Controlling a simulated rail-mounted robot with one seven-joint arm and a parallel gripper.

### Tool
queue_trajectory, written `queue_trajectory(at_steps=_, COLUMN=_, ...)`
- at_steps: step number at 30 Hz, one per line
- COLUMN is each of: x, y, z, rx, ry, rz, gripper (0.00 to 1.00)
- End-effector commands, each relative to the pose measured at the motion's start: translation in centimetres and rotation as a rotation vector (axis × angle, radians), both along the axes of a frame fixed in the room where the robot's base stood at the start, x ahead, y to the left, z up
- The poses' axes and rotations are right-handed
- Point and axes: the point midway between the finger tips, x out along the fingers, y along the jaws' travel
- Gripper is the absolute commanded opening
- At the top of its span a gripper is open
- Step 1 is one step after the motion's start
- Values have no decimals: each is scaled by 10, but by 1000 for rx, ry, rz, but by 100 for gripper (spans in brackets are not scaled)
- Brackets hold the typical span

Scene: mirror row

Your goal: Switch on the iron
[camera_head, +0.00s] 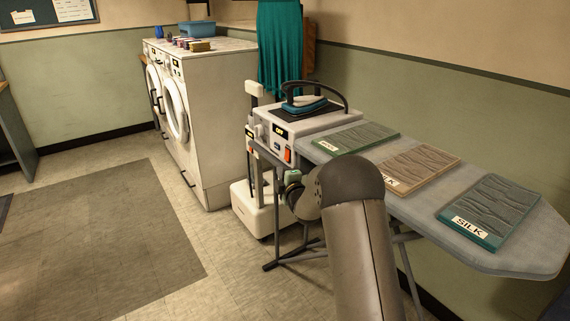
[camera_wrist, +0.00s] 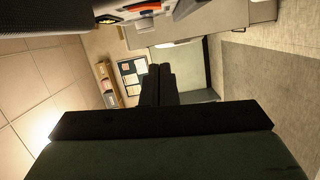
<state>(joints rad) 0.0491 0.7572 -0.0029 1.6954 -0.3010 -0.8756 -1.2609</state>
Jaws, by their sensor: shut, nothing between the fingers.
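The iron (camera_head: 304,104) rests on a dark pad on top of a white station at the left end of the ironing board. The station's front (camera_head: 275,140) carries a black label, which seems to read OFF, and an orange-red switch (camera_head: 287,155). In the wrist view the orange switch (camera_wrist: 143,7) shows at the top edge, partly cut off. My gripper (camera_wrist: 160,68) is shut and empty, its dark fingers together. In the head view the end of my arm is just below the station's front, its fingertips not clearly seen. No contact with the switch shows.
The ironing board (camera_head: 520,240) holds several labelled fabric panels, one marked SILK (camera_head: 488,212). White washing machines (camera_head: 205,120) stand left of the station with small items on top. A teal cloth (camera_head: 280,50) hangs behind. The floor mat (camera_head: 110,230) at left is clear.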

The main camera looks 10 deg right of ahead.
Motion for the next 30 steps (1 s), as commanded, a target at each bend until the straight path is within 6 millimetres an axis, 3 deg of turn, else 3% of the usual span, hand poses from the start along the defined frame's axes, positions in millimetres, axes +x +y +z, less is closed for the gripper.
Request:
queue_trajectory(at_steps=9, x=68, y=11, z=-3, rx=0, ry=-1, rz=-1, gripper=0)
queue_trajectory(at_steps=12, x=72, y=-8, z=-5, rx=0, ry=2, rz=-5, gripper=0)
queue_trajectory(at_steps=16, x=78, y=-20, z=-6, rx=1, ry=1, rz=-3, gripper=0)
queue_trajectory(at_steps=30, x=80, y=-25, z=-7, rx=-1, ry=1, rz=-1, gripper=0)
